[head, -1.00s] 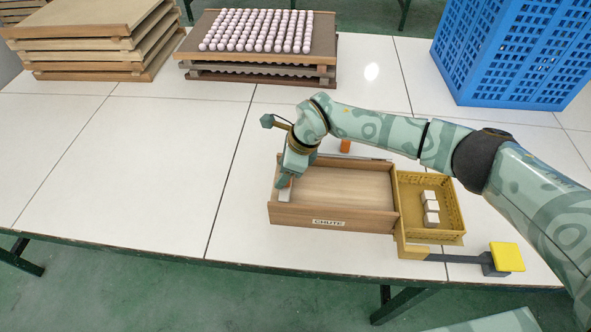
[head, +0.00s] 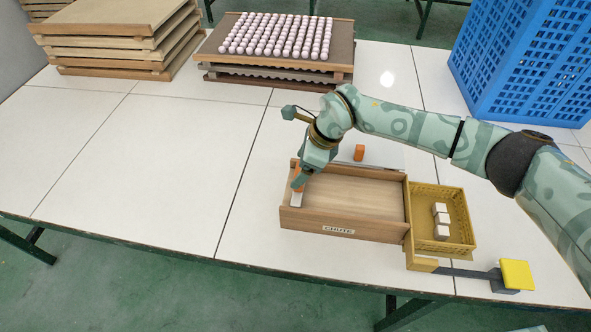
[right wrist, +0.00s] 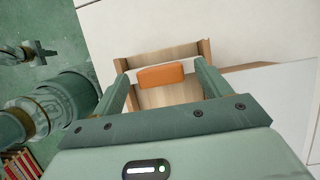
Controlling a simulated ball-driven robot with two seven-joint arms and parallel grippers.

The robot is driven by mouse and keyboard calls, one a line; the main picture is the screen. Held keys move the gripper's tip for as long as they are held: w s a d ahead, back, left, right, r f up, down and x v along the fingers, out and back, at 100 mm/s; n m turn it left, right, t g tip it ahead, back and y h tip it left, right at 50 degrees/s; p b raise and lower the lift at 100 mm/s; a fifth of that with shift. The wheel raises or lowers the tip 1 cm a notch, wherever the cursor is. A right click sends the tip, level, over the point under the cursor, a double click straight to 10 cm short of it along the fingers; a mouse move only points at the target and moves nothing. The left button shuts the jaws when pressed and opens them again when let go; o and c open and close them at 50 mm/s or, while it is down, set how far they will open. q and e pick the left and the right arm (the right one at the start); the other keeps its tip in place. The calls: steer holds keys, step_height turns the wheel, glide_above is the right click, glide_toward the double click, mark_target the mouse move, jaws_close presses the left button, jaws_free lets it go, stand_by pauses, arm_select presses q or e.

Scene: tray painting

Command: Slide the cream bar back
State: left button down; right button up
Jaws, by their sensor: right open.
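The cream bar (head: 296,200) lies across the left end of the wooden chute (head: 365,188), with an orange block on it. In the right wrist view the orange block (right wrist: 160,76) sits at the middle of the cream bar (right wrist: 200,69), whose ends show on both sides. My right gripper (head: 299,184) is low over the bar's end of the chute. In the right wrist view its jaws (right wrist: 160,70) are open, with one finger on each side of the orange block and gaps between. My left gripper is not in view.
A yellow basket (head: 459,239) with white cubes joins the chute's right end. A yellow pad (head: 517,274) on a dark arm sits at the front right. A blue crate (head: 520,75) is at back right; table left is clear.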

steer(key=p+v, duration=0.1)
steer(key=v, duration=1.1)
